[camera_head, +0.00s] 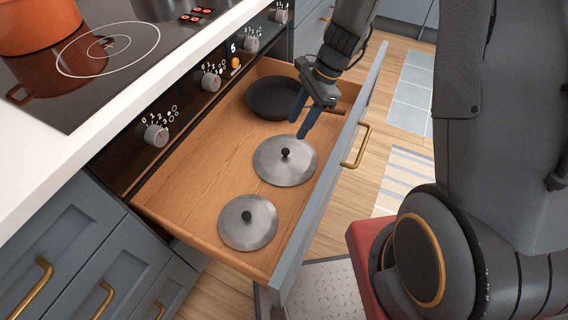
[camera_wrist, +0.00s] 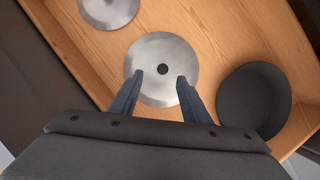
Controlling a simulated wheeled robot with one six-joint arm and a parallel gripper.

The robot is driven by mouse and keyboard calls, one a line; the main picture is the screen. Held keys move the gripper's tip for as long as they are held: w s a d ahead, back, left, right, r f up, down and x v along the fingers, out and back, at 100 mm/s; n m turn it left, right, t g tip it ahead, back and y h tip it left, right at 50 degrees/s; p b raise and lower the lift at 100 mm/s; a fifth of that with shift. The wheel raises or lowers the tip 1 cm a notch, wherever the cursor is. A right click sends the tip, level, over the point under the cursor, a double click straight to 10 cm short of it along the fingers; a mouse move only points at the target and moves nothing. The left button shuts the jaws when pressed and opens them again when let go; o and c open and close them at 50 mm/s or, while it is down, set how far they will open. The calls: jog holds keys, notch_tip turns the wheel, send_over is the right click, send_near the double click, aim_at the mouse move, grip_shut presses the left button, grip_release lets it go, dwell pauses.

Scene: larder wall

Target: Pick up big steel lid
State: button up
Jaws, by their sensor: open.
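The big steel lid (camera_head: 285,168) lies flat in the open drawer, a round grey disc with a black knob at its centre. It also shows in the wrist view (camera_wrist: 164,48), with its knob between and slightly beyond my fingertips. A smaller steel lid (camera_head: 240,228) with a black knob lies nearer the front of the head view; part of it shows at the top of the wrist view (camera_wrist: 108,8). My gripper (camera_head: 299,128) is open and empty above the far edge of the big lid. In the wrist view my fingers (camera_wrist: 160,76) overlap the lid's near part.
The wooden drawer (camera_head: 180,186) stands open under the cooktop (camera_head: 110,50). A black pan (camera_head: 270,100) lies in its far end, close beside my gripper. The drawer front (camera_head: 318,190) with a brass handle forms the right wall. Bare drawer floor lies left of the lids.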

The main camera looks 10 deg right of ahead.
jog(key=b, duration=0.3)
send_near(286, 150)
jog(key=b+x, duration=0.1)
jog(key=x, duration=0.7)
jog(key=shift+f, duration=0.15)
grip_shut()
